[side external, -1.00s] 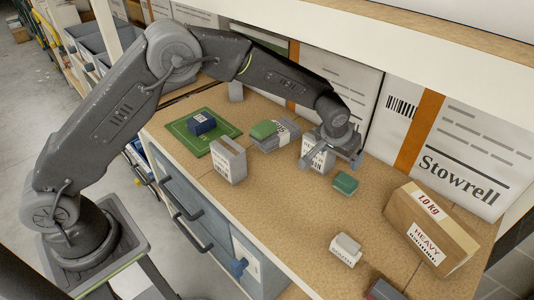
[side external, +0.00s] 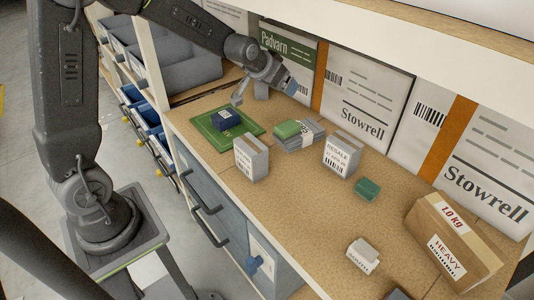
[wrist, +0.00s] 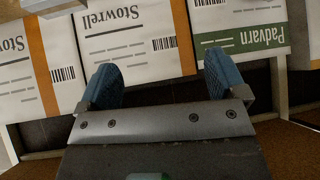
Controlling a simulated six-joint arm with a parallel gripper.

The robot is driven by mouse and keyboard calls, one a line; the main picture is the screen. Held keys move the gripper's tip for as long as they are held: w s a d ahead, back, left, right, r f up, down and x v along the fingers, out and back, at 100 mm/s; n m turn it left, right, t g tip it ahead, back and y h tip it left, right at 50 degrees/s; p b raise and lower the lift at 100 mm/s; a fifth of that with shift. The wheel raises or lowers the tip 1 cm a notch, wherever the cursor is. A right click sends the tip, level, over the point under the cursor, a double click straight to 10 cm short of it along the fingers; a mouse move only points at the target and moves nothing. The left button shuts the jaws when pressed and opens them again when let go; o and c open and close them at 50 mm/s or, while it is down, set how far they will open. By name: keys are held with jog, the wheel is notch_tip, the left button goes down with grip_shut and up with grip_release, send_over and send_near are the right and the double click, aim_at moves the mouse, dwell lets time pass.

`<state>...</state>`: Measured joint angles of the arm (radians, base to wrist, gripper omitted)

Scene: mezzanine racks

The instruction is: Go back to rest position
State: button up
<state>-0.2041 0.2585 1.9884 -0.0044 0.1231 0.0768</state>
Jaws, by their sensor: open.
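My gripper (side external: 265,92) is open and empty, raised above the back of the shelf, to the right of and behind the green mat (side external: 213,148). In the wrist view, its two blue fingers (wrist: 163,76) are spread apart with nothing between them. A dark blue box (side external: 226,121) sits on the green mat. A grey labelled box (side external: 251,158) stands at the front edge near the mat. A grey box with a RESALE label (side external: 342,155) stands upright further right.
A green block lies on grey packs (side external: 308,138). A small green box (side external: 367,189), a small white box (side external: 363,255) and a HEAVY carton (side external: 452,240) stand to the right. Stowrell cartons (side external: 365,93) and a Padvarn carton (wrist: 240,36) line the back. An upper shelf overhangs the right.

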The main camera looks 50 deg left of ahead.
jog(key=s+d+r+g+h, duration=0.1)
jog(key=s+d+r, duration=0.25)
jog(key=s, duration=0.25)
jog(key=s+d+r, duration=0.3)
jog(key=s+r, duration=0.1)
jog(key=s, duration=0.3)
jog(key=s+d+g, duration=0.1)
jog(key=s+d, duration=0.1)
jog(key=s, duration=0.6)
jog(key=s+d+m+g, duration=0.1)
jog(key=s, duration=0.7)
jog(key=shift+d+f+m+h, duration=0.2)
jog(key=shift+d+m+h, duration=0.1)
jog(key=shift+d+h, duration=0.1)
jog(key=shift+s, duration=0.1)
